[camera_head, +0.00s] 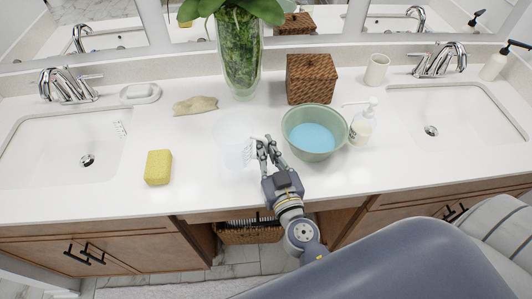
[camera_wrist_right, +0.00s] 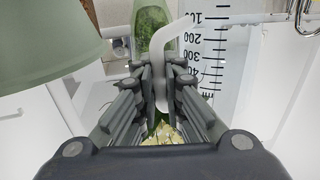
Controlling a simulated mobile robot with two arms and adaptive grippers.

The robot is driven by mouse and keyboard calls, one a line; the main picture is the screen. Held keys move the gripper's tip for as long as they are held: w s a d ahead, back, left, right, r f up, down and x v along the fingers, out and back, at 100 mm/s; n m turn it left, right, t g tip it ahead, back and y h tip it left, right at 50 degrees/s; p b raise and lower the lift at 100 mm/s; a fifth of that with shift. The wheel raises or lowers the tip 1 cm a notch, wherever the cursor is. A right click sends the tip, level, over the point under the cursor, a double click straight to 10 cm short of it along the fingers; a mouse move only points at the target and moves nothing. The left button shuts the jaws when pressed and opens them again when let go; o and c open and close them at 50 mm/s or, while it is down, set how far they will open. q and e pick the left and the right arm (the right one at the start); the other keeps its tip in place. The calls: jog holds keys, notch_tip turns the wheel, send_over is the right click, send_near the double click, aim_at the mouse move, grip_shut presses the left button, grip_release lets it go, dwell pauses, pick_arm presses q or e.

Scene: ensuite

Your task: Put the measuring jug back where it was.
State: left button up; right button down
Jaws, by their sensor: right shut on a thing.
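The measuring jug (camera_head: 232,150) is clear and faint, on the left of my right gripper over the middle of the white counter. In the right wrist view the jug (camera_wrist_right: 212,62) shows a black number scale, and its white handle (camera_wrist_right: 165,62) runs between the fingers. My right gripper (camera_head: 263,145) is shut on that handle; its fingers also show in the right wrist view (camera_wrist_right: 160,92). I cannot tell whether the jug's base touches the counter. My left gripper is not in view.
A green bowl with blue liquid (camera_head: 314,132) stands close on the right, with a soap dispenser (camera_head: 362,122) beyond. A yellow sponge (camera_head: 158,167), beige cloth (camera_head: 195,106), glass vase (camera_head: 240,60) and wicker box (camera_head: 311,79) surround the jug. Bare counter lies between sponge and jug.

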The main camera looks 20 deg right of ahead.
jog(key=shift+f, duration=1.25)
jog(key=shift+b, duration=0.35)
jog(key=shift+f, duration=0.15)
jog(key=c, duration=1.7)
grip_release()
